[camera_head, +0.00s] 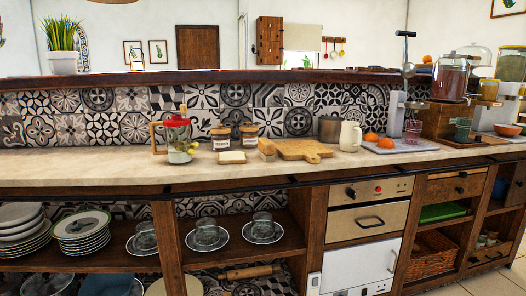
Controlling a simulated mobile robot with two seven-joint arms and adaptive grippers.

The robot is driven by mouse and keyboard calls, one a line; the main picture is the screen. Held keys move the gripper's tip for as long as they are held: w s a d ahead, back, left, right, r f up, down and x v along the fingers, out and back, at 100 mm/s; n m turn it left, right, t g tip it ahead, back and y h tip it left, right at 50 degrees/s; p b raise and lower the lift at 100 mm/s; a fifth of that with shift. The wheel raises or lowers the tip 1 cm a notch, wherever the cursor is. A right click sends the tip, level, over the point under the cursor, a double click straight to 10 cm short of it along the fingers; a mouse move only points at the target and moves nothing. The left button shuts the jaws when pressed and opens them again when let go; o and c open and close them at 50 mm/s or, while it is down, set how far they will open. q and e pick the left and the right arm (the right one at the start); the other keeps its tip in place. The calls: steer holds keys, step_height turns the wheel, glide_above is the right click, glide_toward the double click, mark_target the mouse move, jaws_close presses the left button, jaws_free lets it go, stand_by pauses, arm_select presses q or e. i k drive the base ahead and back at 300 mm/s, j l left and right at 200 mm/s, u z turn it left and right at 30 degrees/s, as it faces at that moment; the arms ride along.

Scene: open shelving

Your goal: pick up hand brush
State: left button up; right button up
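A small tan block with a pale lower edge (231,157) lies on the counter, right of a glass jar with a red top. A small brown wooden piece (266,147) sits just right of it, beside the cutting board. Either could be the hand brush; both are too small for me to tell. Neither of my grippers is in view, and nothing is touching these two pieces.
The stone counter (90,168) has free room at left. Around the pieces stand the red-topped jar (178,138), two lidded jars, the cutting board (303,150) and a cream pitcher (350,136). Shelves below hold plates (80,229) and glass cups. A tiled wall stands behind.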

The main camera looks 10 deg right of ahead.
mark_target(267, 150)
steer(key=i+l+u, duration=0.1)
steer(key=u, duration=0.4)
steer(key=l+u, duration=0.2)
steer(key=u, duration=0.25)
steer(key=l+u, duration=0.2)
steer(key=u, duration=0.3)
steer(key=l+u, duration=0.3)
steer(key=l, duration=0.25)
steer(key=k+l+u, duration=0.1)
steer(key=l+u, duration=0.15)
steer(key=l, duration=0.35)
